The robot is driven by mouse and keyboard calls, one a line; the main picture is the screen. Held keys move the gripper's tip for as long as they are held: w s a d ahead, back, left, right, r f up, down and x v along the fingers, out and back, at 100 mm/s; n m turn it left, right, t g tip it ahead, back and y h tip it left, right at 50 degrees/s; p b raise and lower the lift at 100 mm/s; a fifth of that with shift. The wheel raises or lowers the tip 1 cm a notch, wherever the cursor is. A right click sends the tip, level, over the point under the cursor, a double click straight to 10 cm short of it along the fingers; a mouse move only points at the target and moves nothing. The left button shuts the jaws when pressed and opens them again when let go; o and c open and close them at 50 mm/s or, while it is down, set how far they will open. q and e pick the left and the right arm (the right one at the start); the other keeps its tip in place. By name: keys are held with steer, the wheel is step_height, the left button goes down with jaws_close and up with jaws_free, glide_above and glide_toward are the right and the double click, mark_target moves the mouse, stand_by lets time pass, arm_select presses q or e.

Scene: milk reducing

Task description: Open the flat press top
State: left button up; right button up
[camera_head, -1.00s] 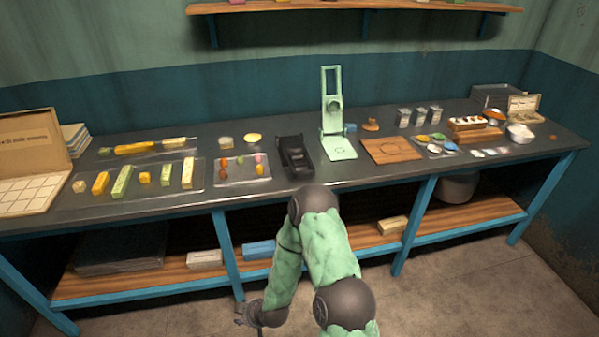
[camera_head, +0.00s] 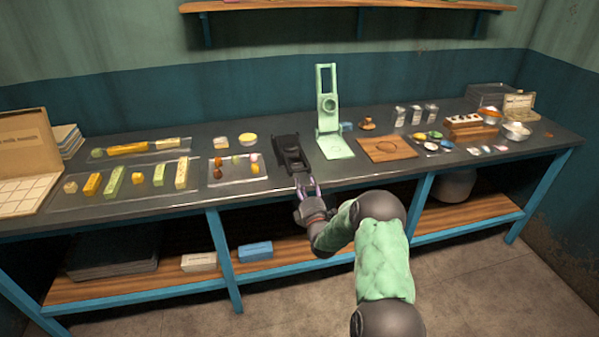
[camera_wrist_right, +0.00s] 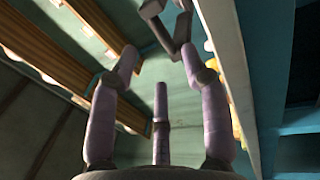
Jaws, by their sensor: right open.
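A black flat press (camera_head: 291,150) lies on the table near its front edge, left of the tall green press. Whether its top is raised at all is too small to tell. My right gripper (camera_head: 306,183) is open at the table's front edge, just in front of the black press. In the right wrist view its fingers (camera_wrist_right: 160,62) are spread with nothing between them. A dark angular piece (camera_wrist_right: 172,35), apparently part of the black press, shows beyond the fingertips. I cannot tell whether they touch. My left gripper is not in view.
A tall green press (camera_head: 329,115) stands upright behind and right of the black one, with a wooden board (camera_head: 391,149) beside it. A clear tray (camera_head: 238,170) of small coloured pieces lies left. The table's front edge (camera_head: 230,203) is close under my gripper.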

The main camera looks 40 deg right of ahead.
mark_target(300, 170)
steer(key=b+x, duration=0.2)
steer(key=x, duration=0.5)
steer(key=shift+w+d+f, duration=0.1)
steer(key=shift+w+d, duration=0.05)
steer(key=shift+w, duration=0.1)
steer(key=shift+w+d, duration=0.15)
steer(key=shift+w, duration=0.1)
jaws_close()
